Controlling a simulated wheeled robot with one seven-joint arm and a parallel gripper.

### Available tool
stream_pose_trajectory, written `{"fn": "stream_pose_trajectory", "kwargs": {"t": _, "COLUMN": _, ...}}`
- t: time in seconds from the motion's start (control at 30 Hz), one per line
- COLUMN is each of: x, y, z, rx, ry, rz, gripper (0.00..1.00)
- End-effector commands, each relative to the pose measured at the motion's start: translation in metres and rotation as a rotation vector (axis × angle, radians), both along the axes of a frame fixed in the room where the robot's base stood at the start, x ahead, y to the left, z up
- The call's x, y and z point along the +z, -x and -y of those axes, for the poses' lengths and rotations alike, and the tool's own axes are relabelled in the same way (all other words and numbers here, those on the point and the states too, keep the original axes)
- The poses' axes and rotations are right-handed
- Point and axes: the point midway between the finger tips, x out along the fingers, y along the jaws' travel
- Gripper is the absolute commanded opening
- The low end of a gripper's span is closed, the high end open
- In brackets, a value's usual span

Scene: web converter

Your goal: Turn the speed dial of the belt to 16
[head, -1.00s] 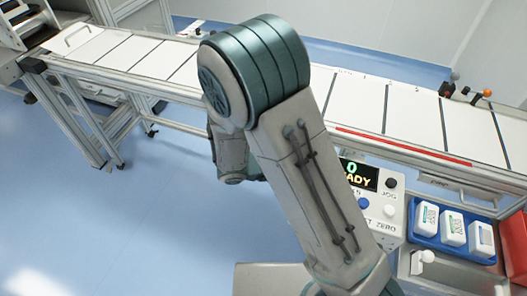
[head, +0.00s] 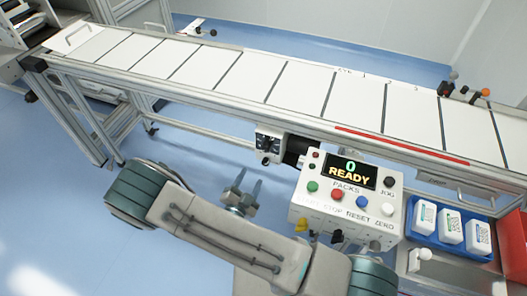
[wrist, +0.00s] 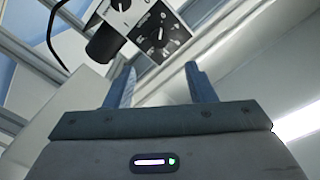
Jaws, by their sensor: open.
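A small white control box (head: 259,133) with dark dials hangs under the belt's front rail in the head view. In the wrist view a dark round dial (wrist: 156,38) with a light pointer and a scale shows on this box (wrist: 133,22). A second knob shows at the picture's top edge. I cannot read the numbers or labels, so the setting is unclear. My gripper (head: 249,186) is open and empty, below and a little left of the box in the head view. In the wrist view its fingertips (wrist: 160,70) point toward the dial, apart from it.
The belt (head: 290,90) runs across above the box. A panel (head: 325,205) with coloured buttons stands to the right, its display (head: 349,170) showing 0 READY. A blue tray (head: 425,236) with white packs lies further right. Blue floor is open at left.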

Motion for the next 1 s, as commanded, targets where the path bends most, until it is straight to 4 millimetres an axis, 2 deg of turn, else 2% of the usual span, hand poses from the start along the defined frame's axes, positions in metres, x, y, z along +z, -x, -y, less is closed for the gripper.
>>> {"fn": "stream_pose_trajectory", "kwargs": {"t": 0.4, "x": 0.002, "y": -0.08, "z": 0.031, "rx": -0.007, "ry": -0.004, "rz": 0.002, "gripper": 0.5}}
{"fn": "stream_pose_trajectory", "kwargs": {"t": 0.53, "x": 0.002, "y": -0.1, "z": 0.037, "rx": -0.006, "ry": -0.005, "rz": 0.002, "gripper": 0.5}}
{"fn": "stream_pose_trajectory", "kwargs": {"t": 0.73, "x": 0.001, "y": -0.116, "z": 0.043, "rx": -0.005, "ry": -0.006, "rz": 0.002, "gripper": 0.5}}
{"fn": "stream_pose_trajectory", "kwargs": {"t": 1.0, "x": 0.001, "y": -0.118, "z": 0.044, "rx": -0.004, "ry": -0.006, "rz": 0.001, "gripper": 0.5}}
